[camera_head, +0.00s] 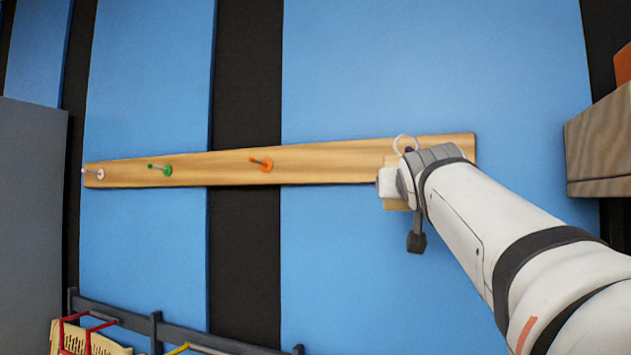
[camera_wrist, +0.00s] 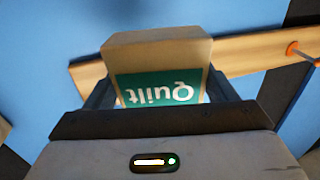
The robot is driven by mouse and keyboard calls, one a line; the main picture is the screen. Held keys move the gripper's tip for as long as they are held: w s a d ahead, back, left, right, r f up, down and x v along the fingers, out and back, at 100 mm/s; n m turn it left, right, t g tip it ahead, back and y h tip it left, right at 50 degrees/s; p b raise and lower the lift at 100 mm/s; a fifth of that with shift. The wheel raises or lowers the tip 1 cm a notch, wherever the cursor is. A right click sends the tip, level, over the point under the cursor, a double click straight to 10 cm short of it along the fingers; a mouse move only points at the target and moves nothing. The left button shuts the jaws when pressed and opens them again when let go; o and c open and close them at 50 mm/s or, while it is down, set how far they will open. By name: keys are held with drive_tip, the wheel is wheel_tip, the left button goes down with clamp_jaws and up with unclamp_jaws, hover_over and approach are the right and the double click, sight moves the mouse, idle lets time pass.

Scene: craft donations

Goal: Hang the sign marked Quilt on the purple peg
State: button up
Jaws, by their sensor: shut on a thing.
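The Quilt sign (camera_wrist: 158,50) is a wooden block with a teal label that reads "Quilt", upside down in the wrist view. My gripper (camera_wrist: 160,88) is shut on it, with one finger at each side. In the head view my gripper (camera_head: 392,182) is in front of the board's right part and hides most of the sign (camera_head: 396,205). A pale ring (camera_head: 404,136) shows above the hand. A small bit of the purple peg (camera_head: 409,150) shows by the ring. I cannot tell whether the ring is around the peg or only in front of it.
The wooden board (camera_head: 325,165) on the blue and black wall also bears an orange peg (camera_head: 261,164), a green peg (camera_head: 161,169) and a white peg (camera_head: 94,174), all bare. A dark rail (camera_head: 135,319) with a basket (camera_head: 95,342) is at lower left. A wooden box (camera_head: 600,140) is at right.

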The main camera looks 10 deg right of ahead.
drive_tip(key=w+d+f+p, duration=0.1)
drive_tip(key=w+d+p, duration=0.2)
drive_tip(key=w, duration=0.3)
drive_tip(key=shift+w+d+f, duration=0.2)
drive_tip(key=shift+d+f, duration=0.1)
drive_tip(key=shift+d, duration=0.4)
idle(0.4)
idle(0.4)
drive_tip(key=o, duration=0.9)
drive_tip(key=shift+s, duration=0.1)
